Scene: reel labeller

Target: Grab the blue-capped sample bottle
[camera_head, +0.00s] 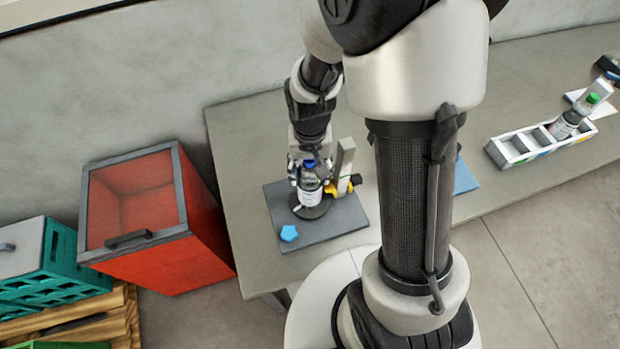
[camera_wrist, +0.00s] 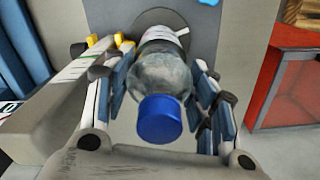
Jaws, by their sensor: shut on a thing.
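The blue-capped sample bottle (camera_head: 310,185) stands upright on the round dark disc (camera_head: 312,210) of a grey plate (camera_head: 345,218) on the table. It is clear, with a white label. In the wrist view the bottle (camera_wrist: 160,85) lies between the fingers, its blue cap toward the camera. My gripper (camera_head: 308,178) is shut on the bottle, with fingers on both sides of it. The wrist view shows the fingers of my gripper (camera_wrist: 163,88) against its sides. I cannot tell whether the base touches the disc.
A light upright post (camera_head: 344,160) with yellow parts stands close right of the bottle. A blue pentagon-shaped piece (camera_head: 289,233) lies on the plate. A red bin (camera_head: 160,262) stands left of the table.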

